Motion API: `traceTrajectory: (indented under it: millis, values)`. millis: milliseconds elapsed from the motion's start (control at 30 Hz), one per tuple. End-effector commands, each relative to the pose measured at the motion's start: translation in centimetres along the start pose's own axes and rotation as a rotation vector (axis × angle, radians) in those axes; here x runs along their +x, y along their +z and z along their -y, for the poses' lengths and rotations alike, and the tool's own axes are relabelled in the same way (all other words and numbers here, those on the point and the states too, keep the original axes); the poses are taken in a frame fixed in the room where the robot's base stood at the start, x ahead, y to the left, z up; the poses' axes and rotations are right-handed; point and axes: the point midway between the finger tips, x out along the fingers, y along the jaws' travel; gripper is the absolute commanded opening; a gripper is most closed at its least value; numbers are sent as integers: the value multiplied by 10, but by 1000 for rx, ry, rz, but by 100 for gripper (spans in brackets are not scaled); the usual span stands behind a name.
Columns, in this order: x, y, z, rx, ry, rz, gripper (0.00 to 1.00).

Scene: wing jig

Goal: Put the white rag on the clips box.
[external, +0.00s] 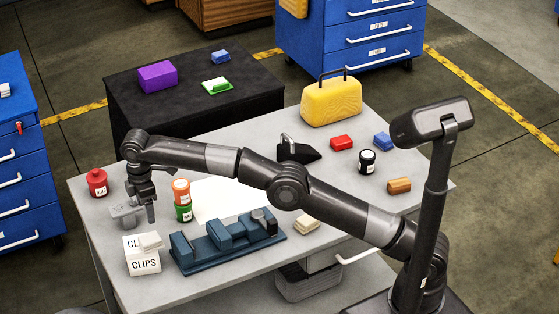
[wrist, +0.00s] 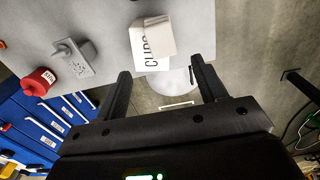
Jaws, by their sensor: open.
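The clips box (external: 144,265) is a white box marked CLIPS at the table's front left corner. A small off-white folded rag (external: 150,241) lies on its top, toward the right side. In the wrist view the clips box (wrist: 140,46) shows just beyond the fingertips, with a pale block-like shape, likely the rag (wrist: 158,36), over it. My gripper (external: 141,207) points down above the table, behind the box and apart from it. In the wrist view my gripper (wrist: 160,67) is open with nothing between its fingers. A second cream folded cloth (external: 306,224) lies right of the blue jig.
A blue jig (external: 228,245) stands right of the box. A grey bracket (wrist: 75,58) and a red pot (external: 97,182) are near my gripper. Orange (external: 181,190) and green (external: 184,212) cans stand right of it. A yellow case (external: 331,102) stands at the back.

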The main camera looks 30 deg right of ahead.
Motion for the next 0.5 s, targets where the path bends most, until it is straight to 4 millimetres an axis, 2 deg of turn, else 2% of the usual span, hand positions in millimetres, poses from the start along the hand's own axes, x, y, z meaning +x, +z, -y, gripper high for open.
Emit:
traceTrajectory:
  millis: [167, 367, 500]
  values:
    - [-32, 29, -15, 63, 26, -16, 65]
    - [-86, 96, -33, 203, 76, -45, 65]
    - [-118, 150, -38, 311, 109, -66, 65]
